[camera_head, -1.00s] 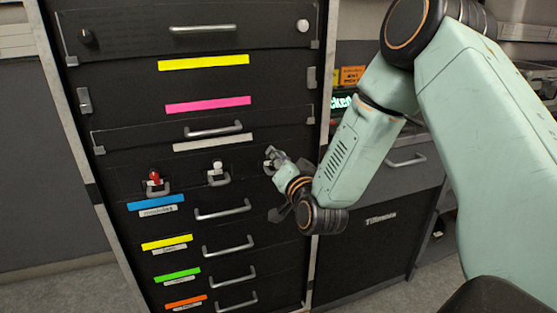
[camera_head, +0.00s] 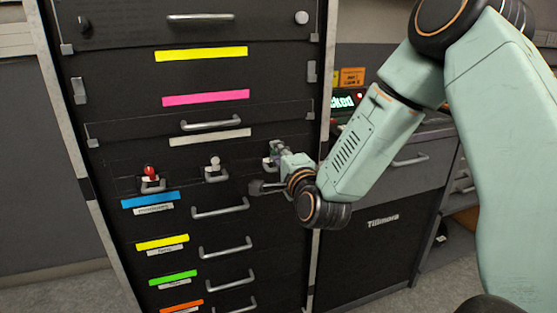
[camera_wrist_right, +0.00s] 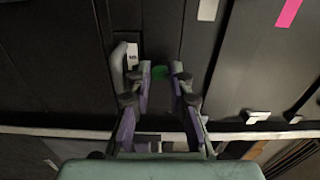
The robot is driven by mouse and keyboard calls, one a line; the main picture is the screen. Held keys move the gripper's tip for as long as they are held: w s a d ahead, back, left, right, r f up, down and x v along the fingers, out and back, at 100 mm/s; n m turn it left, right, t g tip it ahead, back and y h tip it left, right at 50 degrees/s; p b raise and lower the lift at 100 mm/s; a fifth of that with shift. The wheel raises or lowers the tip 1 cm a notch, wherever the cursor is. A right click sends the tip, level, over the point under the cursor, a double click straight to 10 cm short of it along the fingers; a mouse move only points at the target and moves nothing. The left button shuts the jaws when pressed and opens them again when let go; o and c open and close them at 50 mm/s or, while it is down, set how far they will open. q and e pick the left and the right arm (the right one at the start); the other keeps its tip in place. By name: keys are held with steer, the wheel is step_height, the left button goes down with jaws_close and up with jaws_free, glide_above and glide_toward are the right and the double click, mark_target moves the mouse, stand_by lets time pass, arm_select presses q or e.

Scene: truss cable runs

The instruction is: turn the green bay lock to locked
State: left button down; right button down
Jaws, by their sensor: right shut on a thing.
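The green bay lock (camera_wrist_right: 160,71) shows in the right wrist view as a small green knob between my right gripper's fingertips (camera_wrist_right: 161,72). The jaws are closed around it. In the head view my right gripper (camera_head: 268,168) is at the right end of the row of locks on the black cabinet and hides the green knob. A metal bracket shows beside its upper finger. How far the lock is turned cannot be told. My left gripper is not in view.
A red-knobbed lock (camera_head: 150,173) and a white-knobbed lock (camera_head: 214,164) stand to the left in the same row. Drawer handles (camera_head: 220,208) stick out below, and another handle (camera_head: 212,124) above. A grey-fronted unit (camera_head: 385,175) stands to the right.

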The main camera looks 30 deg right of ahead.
steer(key=shift+m+b, duration=0.65)
steer(key=shift+m, duration=0.85)
steer(key=c, duration=1.2)
jaws_free()
